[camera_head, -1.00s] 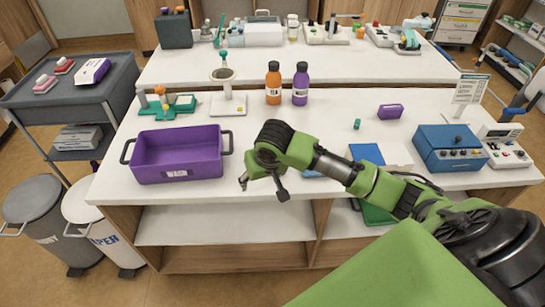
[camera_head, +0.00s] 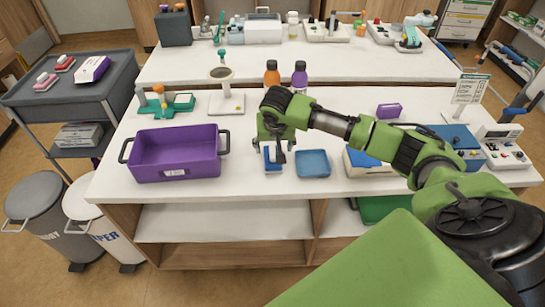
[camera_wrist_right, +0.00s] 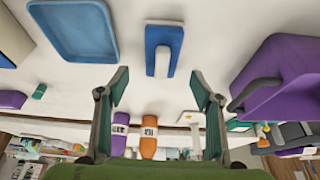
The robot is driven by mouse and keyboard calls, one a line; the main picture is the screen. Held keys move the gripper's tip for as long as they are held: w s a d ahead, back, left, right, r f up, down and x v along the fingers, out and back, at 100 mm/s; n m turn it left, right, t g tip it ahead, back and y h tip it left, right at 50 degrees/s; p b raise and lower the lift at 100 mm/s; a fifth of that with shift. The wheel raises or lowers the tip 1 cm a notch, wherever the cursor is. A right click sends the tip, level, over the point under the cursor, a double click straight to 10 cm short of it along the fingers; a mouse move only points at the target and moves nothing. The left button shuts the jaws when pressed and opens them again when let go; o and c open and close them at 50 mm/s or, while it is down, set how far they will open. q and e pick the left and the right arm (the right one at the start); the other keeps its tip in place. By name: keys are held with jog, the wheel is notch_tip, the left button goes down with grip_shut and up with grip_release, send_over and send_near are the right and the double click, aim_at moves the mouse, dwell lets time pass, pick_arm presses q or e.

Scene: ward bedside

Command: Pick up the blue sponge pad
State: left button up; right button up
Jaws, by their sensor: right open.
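The blue sponge pad (camera_head: 273,168) lies on the white front counter, between the purple bin and a shallow blue tray. In the head view my right gripper (camera_head: 271,151) is over it and partly hides it. The pad shows whole in the right wrist view (camera_wrist_right: 165,34), blue with a paler strip on part of it. There my right gripper (camera_wrist_right: 159,80) is open, its fingers apart and empty, with the pad in line with the gap between them. The pad appears to be beyond the fingertips. My left gripper is in neither view.
The purple bin (camera_head: 178,146) stands left of the pad, the shallow blue tray (camera_head: 313,163) close on its right. Orange (camera_head: 272,73) and purple (camera_head: 300,77) bottles stand behind my gripper. A blue-and-white box (camera_head: 366,164) lies further right, under my forearm.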

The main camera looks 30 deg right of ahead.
aim_at(273, 151)
jog(key=shift+p+x, duration=0.75)
jog(key=shift+x, duration=2.1)
jog(key=shift+w+a, duration=0.1)
jog(key=shift+w, duration=0.05)
jog(key=c, duration=1.2)
